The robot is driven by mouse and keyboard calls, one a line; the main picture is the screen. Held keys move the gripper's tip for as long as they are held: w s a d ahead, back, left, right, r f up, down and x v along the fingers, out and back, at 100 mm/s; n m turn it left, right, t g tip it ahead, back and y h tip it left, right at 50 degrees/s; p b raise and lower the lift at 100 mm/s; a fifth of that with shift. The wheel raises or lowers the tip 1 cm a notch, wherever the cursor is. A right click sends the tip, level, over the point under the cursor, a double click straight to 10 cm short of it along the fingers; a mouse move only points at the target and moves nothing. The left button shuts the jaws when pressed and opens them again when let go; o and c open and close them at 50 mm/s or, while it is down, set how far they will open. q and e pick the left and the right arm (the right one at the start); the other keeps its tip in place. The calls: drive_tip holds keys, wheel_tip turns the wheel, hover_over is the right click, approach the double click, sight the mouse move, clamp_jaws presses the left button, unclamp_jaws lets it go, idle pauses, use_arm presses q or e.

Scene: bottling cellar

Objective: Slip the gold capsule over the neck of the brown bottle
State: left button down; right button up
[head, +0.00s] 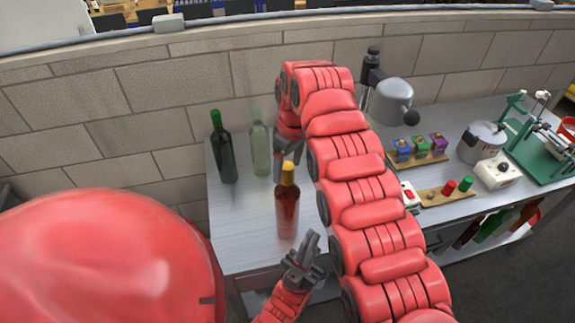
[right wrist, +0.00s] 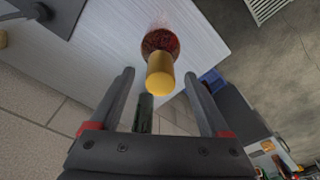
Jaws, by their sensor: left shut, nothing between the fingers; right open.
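The brown bottle (head: 287,212) stands upright near the front of the metal table. The gold capsule (head: 288,172) sits over the top of its neck. In the right wrist view the capsule (right wrist: 160,77) covers the neck above the reddish-brown shoulder of the bottle (right wrist: 160,42). My right gripper (head: 284,158) is open just behind and above the capsule; in its wrist view the fingers (right wrist: 159,76) stand apart on either side of the capsule, with gaps visible. My left gripper (head: 308,246) is shut and empty, low in front of the bottle and to its right.
A dark green bottle (head: 222,150) and a clear bottle (head: 260,147) stand behind left. My right arm crosses above the table.

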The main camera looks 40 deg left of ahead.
drive_tip(key=shift+d+r, duration=0.1)
drive_tip(key=shift+r, duration=0.6)
wheel_tip(320, 180, up, 16)
drive_tip(key=d+p, duration=0.2)
drive_tip(key=p, duration=0.6)
drive_tip(key=shift+f, duration=0.15)
drive_tip(key=shift+a, duration=0.1)
drive_tip(key=shift+s, duration=0.1)
